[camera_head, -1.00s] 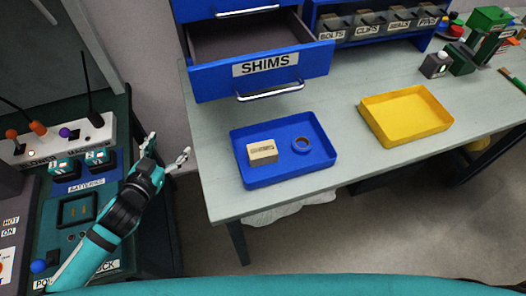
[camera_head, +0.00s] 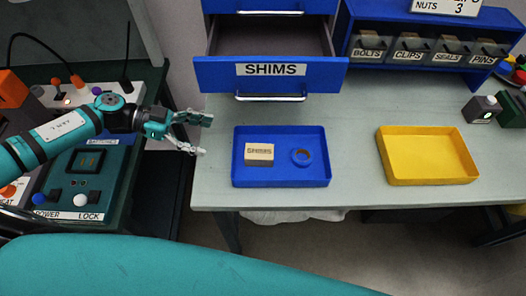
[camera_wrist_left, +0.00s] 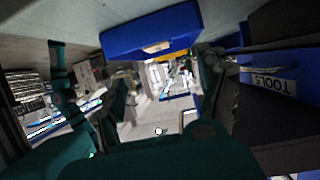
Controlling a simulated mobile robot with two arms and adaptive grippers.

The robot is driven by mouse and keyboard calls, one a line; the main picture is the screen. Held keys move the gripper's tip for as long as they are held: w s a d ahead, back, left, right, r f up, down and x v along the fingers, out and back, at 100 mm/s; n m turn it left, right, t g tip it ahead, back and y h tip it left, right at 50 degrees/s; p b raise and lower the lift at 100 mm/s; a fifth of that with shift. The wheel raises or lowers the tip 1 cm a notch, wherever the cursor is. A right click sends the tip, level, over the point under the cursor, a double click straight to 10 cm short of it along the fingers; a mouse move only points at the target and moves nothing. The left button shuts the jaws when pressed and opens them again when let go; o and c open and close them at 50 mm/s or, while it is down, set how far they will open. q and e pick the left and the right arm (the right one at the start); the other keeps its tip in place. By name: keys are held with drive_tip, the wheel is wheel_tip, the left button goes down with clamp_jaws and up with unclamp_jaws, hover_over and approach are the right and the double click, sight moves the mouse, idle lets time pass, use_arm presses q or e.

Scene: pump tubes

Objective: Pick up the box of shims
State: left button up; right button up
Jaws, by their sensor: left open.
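The small beige box of shims (camera_head: 260,152) lies in the left part of the blue tray (camera_head: 281,183) on the workbench, its printed label facing up. My right gripper is not in view.
The blue SHIMS drawer (camera_head: 220,75) stands open behind the tray. A yellow tray (camera_head: 430,180), which looks empty, sits to the right. Labelled bins (camera_head: 430,50) stand at the back right. A console with switches (camera_head: 90,180) is at the left. Bare bench separates the trays.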

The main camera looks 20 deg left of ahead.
sight(256, 151)
use_arm(q)
drive_tip(key=x, duration=0.2)
drive_tip(key=p+x, duration=0.1)
drive_tip(key=x, duration=0.1)
drive_tip(key=shift+w+d+r, duration=0.1)
drive_tip(key=shift+d+r, duration=0.1)
drive_tip(key=shift+r, duration=0.05)
drive_tip(key=x, duration=0.4)
drive_tip(key=shift+p, duration=0.4)
drive_tip(key=shift+d+f, duration=0.2)
drive_tip(key=shift+d, duration=0.2)
drive_tip(key=x, duration=0.1)
drive_tip(key=p+x, duration=0.2)
drive_tip(key=shift+d+f, duration=0.1)
drive_tip(key=shift+d, duration=0.3)
drive_tip(key=shift+d+f, duration=0.35)
drive_tip(key=shift+d, duration=0.1)
drive_tip(key=c, duration=1.3)
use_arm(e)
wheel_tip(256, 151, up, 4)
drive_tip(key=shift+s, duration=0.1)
